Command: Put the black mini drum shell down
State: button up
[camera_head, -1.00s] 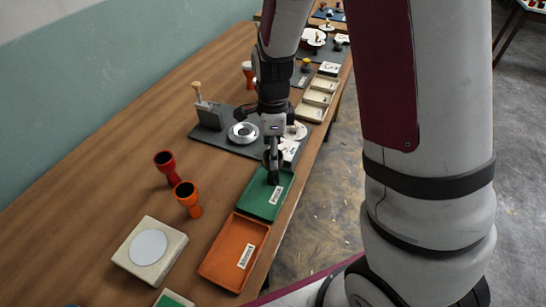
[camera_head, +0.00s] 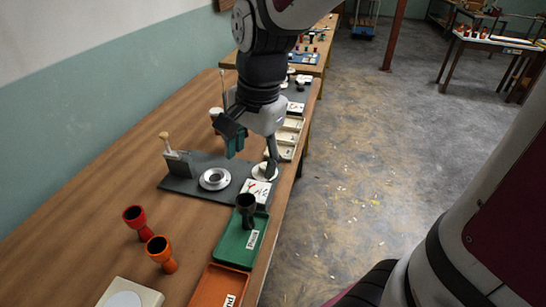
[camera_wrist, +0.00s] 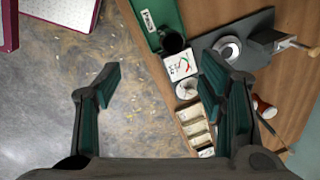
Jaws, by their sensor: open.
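The black mini drum shell (camera_head: 246,208) stands upright in the green tray (camera_head: 232,243), near its far end. In the wrist view the shell (camera_wrist: 172,41) shows its dark open mouth, inside the green tray (camera_wrist: 146,20). My gripper (camera_head: 253,160) is open and empty, raised beyond the shell and apart from it. In the wrist view the two fingers (camera_wrist: 158,85) are spread wide with nothing between them.
An orange tray (camera_head: 210,290) lies nearer. A grey fixture board (camera_head: 197,187) with a white ring (camera_head: 214,179) lies beyond. The floor to the right is open.

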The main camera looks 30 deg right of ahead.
jog(key=s+r+n+t, duration=0.2)
jog(key=s+r+n, duration=0.4)
jog(key=s+n, duration=0.7)
jog(key=shift+d+t+h, duration=0.3)
jog(key=shift+t, duration=0.1)
